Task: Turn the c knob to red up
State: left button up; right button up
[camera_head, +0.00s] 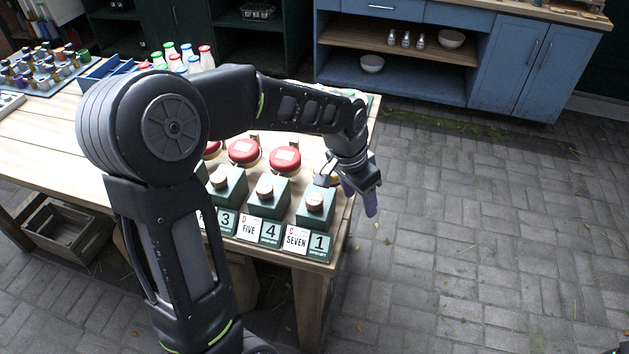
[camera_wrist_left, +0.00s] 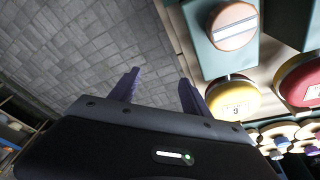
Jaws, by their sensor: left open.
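Wooden round knobs on green boxes stand in a row at the table's front right. The rightmost knob (camera_head: 315,201) is above the plates reading SEVEN and 1; a small red mark there looks like a C but is hard to read. In the left wrist view a wooden knob (camera_wrist_left: 233,26) with a pale bar across its face shows at the upper right. My left gripper (camera_head: 361,197), with purple fingers, is open and empty, right of the rightmost knob and apart from it, over the table's right edge. It also shows in the left wrist view (camera_wrist_left: 160,82). My right gripper is not in view.
Red buttons (camera_head: 285,159) stand behind the knobs. A yellow button (camera_wrist_left: 233,98) is close to my left fingers. Bottles with coloured caps (camera_head: 205,57) and a blue tray (camera_head: 107,70) are farther back. The paved floor (camera_head: 480,210) right of the table is clear.

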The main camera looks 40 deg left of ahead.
pick_arm(q)
notch_tip(320, 180, up, 10)
jog(key=y, duration=0.1)
send_over(314, 198)
jog(key=w+d, duration=0.2)
jog(key=w, duration=0.1)
jog(key=s+a+g, duration=0.1)
jog(key=s+a+r+m+g, duration=0.1)
jog(key=s, duration=0.1)
jog(key=shift+r+p, duration=0.1)
jog(key=shift+p, duration=0.25)
notch_tip(314, 198, down, 8)
jog(key=shift+p, duration=0.45)
grip_shut()
